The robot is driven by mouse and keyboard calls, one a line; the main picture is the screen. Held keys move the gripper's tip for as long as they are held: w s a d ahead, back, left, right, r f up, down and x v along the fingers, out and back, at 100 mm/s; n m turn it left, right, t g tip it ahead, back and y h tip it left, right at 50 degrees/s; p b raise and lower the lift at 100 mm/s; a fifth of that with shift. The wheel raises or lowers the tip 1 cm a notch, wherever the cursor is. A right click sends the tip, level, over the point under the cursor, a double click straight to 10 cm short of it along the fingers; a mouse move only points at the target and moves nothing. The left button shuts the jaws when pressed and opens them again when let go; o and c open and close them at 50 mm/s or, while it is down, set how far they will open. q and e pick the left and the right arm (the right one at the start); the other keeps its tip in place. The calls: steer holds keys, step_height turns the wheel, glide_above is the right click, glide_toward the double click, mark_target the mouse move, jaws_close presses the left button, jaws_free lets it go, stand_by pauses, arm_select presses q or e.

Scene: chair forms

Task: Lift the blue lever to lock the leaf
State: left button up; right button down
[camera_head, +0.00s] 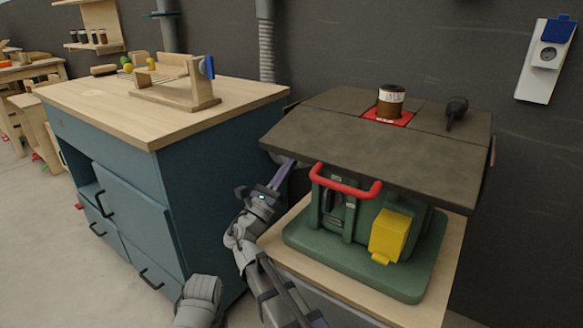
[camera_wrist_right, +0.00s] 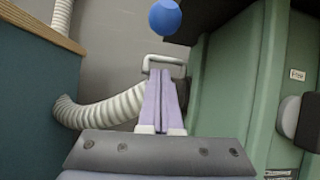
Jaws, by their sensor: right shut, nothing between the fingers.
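A blue ball knob (camera_wrist_right: 165,17), which looks like the end of the blue lever, shows at the top of the right wrist view. Its stem is not visible, and I do not make it out in the head view. The dark leaf (camera_head: 370,152) forms the front part of the machine's top; its underside edge (camera_wrist_right: 205,22) is dark in the wrist view. My right gripper (camera_head: 289,162) is at the left side of the machine, just below the leaf. Its purple fingers (camera_wrist_right: 160,74) are shut and empty, pointing towards the area below the knob; the gap cannot be told. My left gripper is not in view.
The green machine (camera_head: 340,260) has a red handle (camera_head: 345,180) and a yellow box (camera_head: 391,234). A teal cabinet (camera_head: 205,155) stands close on the left, leaving a narrow gap. A pale hose (camera_wrist_right: 105,112) and a metal handle (camera_wrist_right: 165,64) lie around the fingers.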

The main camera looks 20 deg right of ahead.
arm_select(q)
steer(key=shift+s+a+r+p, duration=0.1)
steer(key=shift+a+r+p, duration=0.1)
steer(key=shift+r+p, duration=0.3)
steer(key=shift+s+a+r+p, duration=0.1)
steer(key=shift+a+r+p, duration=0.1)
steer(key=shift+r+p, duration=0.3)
arm_select(e)
steer(key=a+r, duration=0.1)
steer(key=s+a+r, duration=0.1)
steer(key=shift+s+a+r, duration=0.2)
steer(key=shift+s+a, duration=0.1)
steer(key=shift+a, duration=0.1)
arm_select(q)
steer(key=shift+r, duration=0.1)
